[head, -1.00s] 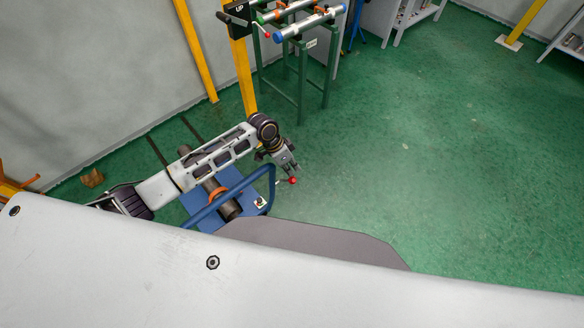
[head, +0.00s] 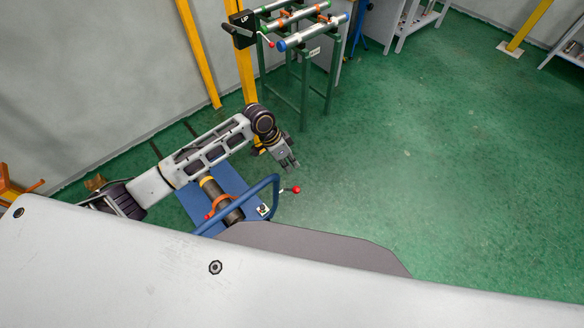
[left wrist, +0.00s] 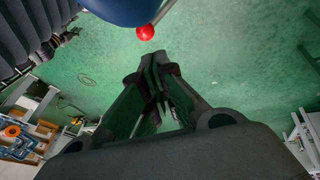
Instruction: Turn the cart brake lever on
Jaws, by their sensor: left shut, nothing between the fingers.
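The blue cart (head: 226,192) stands on the floor below my left arm, with a dark pipe in an orange clamp on it. Its brake lever ends in a red ball knob (head: 296,190), to the right of the blue handle rail (head: 262,186). My left gripper (head: 293,166) is shut and empty, above the knob in the head picture and apart from it. In the left wrist view the red knob (left wrist: 145,32) shows beyond the fingertips (left wrist: 150,58), beside a blue part of the cart. My right gripper is not in view.
A green pipe stand (head: 304,80) holding pipes is at the top. A yellow post (head: 245,70) with a black box (head: 240,28) is beside it. Grey shelves (head: 412,22) stand at the back. The green floor (head: 440,170) to the right is clear.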

